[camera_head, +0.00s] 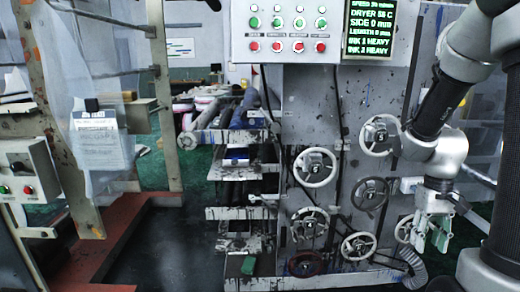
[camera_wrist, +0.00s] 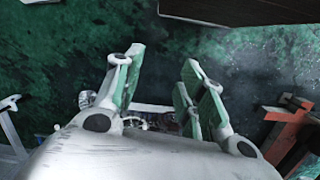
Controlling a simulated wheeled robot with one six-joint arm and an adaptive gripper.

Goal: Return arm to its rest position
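My arm comes down on the right side of the head view, with its column at the right edge. My gripper (camera_head: 432,240) hangs with its fingers pointing down, at the right of the grey machine panel (camera_head: 330,100). In the wrist view my gripper (camera_wrist: 160,80) shows its green-padded fingers spread apart, with nothing between them. Below it the wrist view shows a dark green, worn floor (camera_wrist: 70,60). In the head view part of my forearm passes in front of the panel's right side.
Several handwheels (camera_head: 315,167) stick out from the panel near my arm. A control box (camera_head: 290,30) with coloured buttons and a green-text display (camera_head: 369,28) sit above. Rollers on a rack (camera_head: 238,213) stand left of the panel. Dark floor (camera_head: 165,240) at centre-left is clear.

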